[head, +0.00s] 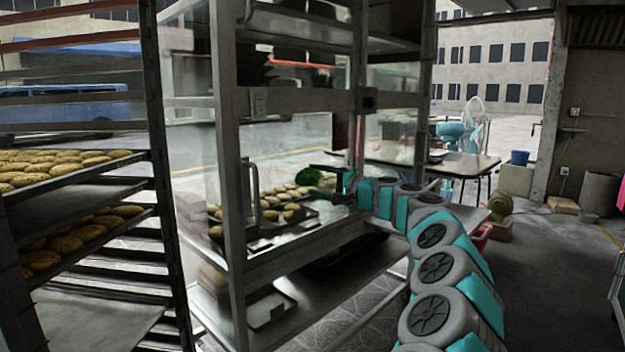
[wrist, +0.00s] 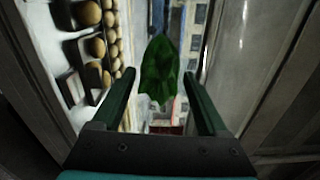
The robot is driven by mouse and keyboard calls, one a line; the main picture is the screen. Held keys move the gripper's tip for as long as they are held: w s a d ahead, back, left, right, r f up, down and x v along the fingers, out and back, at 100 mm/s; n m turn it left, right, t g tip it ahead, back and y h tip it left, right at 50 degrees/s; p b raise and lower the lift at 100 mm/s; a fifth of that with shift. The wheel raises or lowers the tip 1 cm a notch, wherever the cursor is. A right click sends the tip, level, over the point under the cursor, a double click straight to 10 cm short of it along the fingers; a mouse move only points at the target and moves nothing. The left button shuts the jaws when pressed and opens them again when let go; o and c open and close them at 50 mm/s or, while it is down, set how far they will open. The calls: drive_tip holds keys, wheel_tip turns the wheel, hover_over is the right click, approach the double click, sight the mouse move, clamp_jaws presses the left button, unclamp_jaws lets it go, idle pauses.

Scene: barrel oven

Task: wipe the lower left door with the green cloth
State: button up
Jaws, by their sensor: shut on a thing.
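My gripper (head: 334,184) is shut on the crumpled dark green cloth (head: 313,178). In the wrist view the cloth (wrist: 160,72) sticks out ahead, between the fingertips (wrist: 158,76). The lower left door (head: 290,150) looks like a clear glass panel in the metal-framed cabinet, with an upright handle (head: 254,192) on its left side. The cloth is in front of this panel, in its right part. I cannot tell whether the cloth touches the glass.
Trays of buns (head: 285,200) show behind the glass. A rack with bun trays (head: 70,165) stands at the left. A lower shelf (head: 330,275) runs beneath the cabinet doors. A table (head: 460,163) stands behind my arm. The floor at the right (head: 560,270) is clear.

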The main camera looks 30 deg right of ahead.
sight(311, 182)
drive_tip(key=shift+w+d+p, duration=0.3)
drive_tip(key=shift+d+p, duration=0.25)
drive_tip(key=shift+d, duration=0.25)
drive_tip(key=shift+w+d+p, duration=0.25)
drive_tip(key=shift+d+p, duration=0.3)
drive_tip(key=shift+d, duration=0.2)
drive_tip(key=shift+w+d+p, duration=0.3)
drive_tip(key=shift+d+p, duration=0.25)
drive_tip(key=shift+d, duration=0.25)
drive_tip(key=a+b, duration=0.1)
drive_tip(key=s+a+b, duration=0.1)
drive_tip(key=a, duration=0.1)
drive_tip(key=shift+f+b, duration=0.1)
drive_tip(key=shift+b, duration=0.25)
drive_tip(key=shift+s+a+b, duration=0.3)
drive_tip(key=shift+a+b, duration=0.1)
drive_tip(key=shift+a, duration=0.35)
drive_tip(key=shift+s+a+b, duration=0.3)
drive_tip(key=shift+a+b, duration=0.15)
drive_tip(key=shift+a, duration=0.35)
drive_tip(key=shift+s+a+b, duration=0.3)
drive_tip(key=shift+a+b, duration=0.1)
drive_tip(key=shift+a, duration=0.35)
drive_tip(key=shift+s+a+b, duration=0.3)
drive_tip(key=shift+a, duration=0.7)
drive_tip(key=shift+s+a+b, duration=0.25)
drive_tip(key=shift+a+b, duration=0.05)
drive_tip(key=shift+a, duration=0.65)
drive_tip(key=shift+s, duration=0.1)
